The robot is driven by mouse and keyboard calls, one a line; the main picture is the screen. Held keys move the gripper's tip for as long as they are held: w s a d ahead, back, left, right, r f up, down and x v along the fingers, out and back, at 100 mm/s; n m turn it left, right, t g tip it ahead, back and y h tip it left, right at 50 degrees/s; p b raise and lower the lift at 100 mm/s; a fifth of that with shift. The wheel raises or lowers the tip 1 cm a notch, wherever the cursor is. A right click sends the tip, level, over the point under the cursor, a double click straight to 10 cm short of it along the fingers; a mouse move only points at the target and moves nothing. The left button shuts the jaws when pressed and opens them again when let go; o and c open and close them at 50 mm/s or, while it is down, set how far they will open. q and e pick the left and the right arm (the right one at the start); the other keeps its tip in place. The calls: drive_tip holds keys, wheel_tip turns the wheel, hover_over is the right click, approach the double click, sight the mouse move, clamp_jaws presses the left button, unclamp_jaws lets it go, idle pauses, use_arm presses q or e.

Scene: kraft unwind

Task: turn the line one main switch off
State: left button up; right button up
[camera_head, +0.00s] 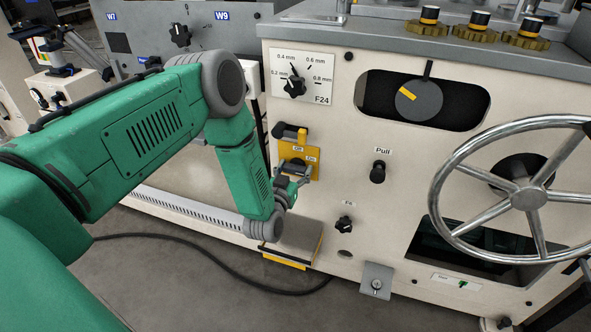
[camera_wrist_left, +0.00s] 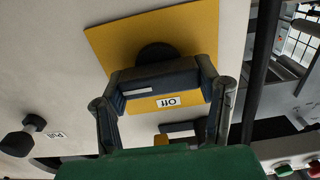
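The main switch is a dark rotary handle on a yellow plate (camera_head: 313,136) marked Off and On, on the front of the cream machine. In the left wrist view the yellow plate (camera_wrist_left: 200,30) appears upside down, with the Off label just below the handle (camera_wrist_left: 160,77). The handle lies crosswise in that view. My left gripper (camera_head: 292,174) is at the switch; in the wrist view its fingers (camera_wrist_left: 162,84) sit against both ends of the handle, closed on it. The On label is hidden in the wrist view. My right gripper is not identifiable in either view.
A black and yellow piece (camera_head: 290,132) projects at the plate's top. Nearby are the Pull knob (camera_head: 378,172), a small black knob (camera_head: 344,224) and the gauge dial (camera_head: 295,87). A large handwheel (camera_head: 528,198) stands out at right. A grey-topped step (camera_head: 298,238) juts out below.

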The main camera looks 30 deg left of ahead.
idle(0.3)
use_arm(q)
drive_tip(key=n, duration=0.4)
drive_tip(key=shift+s+a+p, duration=0.1)
drive_tip(key=shift+p, duration=0.2)
drive_tip(key=n, duration=0.4)
drive_tip(key=shift+a+f, duration=0.15)
drive_tip(key=n+b, duration=0.1)
drive_tip(key=n, duration=0.4)
drive_tip(key=shift+f, duration=0.15)
drive_tip(key=n+b, duration=0.1)
drive_tip(key=n, duration=0.3)
drive_tip(key=shift+s+a+f+n, duration=0.1)
drive_tip(key=shift+n, duration=0.3)
drive_tip(key=o, duration=1.2)
drive_tip(key=shift+c, duration=0.2)
drive_tip(key=shift+a, duration=0.1)
